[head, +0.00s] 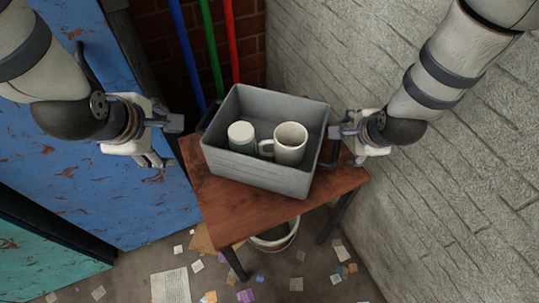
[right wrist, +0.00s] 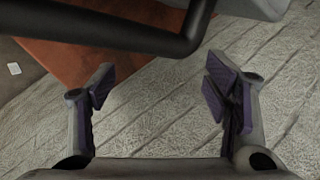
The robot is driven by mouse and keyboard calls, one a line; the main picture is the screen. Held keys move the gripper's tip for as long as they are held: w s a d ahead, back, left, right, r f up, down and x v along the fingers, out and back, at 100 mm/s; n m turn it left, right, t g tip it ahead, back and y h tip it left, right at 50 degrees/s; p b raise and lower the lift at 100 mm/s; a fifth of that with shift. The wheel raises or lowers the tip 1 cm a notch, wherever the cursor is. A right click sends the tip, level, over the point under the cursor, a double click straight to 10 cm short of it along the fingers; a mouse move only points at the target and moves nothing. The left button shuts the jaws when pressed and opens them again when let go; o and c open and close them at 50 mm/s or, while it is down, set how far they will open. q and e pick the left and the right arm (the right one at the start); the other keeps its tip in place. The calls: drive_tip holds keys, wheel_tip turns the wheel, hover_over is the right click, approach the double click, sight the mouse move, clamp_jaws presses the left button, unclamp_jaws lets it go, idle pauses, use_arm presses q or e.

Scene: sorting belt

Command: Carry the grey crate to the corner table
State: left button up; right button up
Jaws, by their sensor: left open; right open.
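The grey crate (head: 255,175) sits on the brown wooden corner table (head: 235,214), slightly turned. It holds a white mug (head: 291,143) and a pale-topped cup or can (head: 241,136). Dark bar handles show at its sides; the right handle (head: 334,150) also crosses the top of the right wrist view (right wrist: 120,34). My left gripper (head: 167,142) is open and empty, left of the crate and apart from it. My right gripper (head: 345,146) is open, close to the right handle. In the right wrist view the handle lies beyond the open fingers (right wrist: 158,88), not between them.
A grey brick wall (head: 450,190) stands close on the right, a blue panel (head: 110,200) on the left. Blue, green and red pipes (head: 211,45) run behind the crate. A bucket (head: 275,238) stands under the table, and paper scraps (head: 171,285) litter the floor.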

use_arm(q)
drive_tip(key=shift+r, duration=0.1)
use_arm(e)
drive_tip(key=v, duration=1.2)
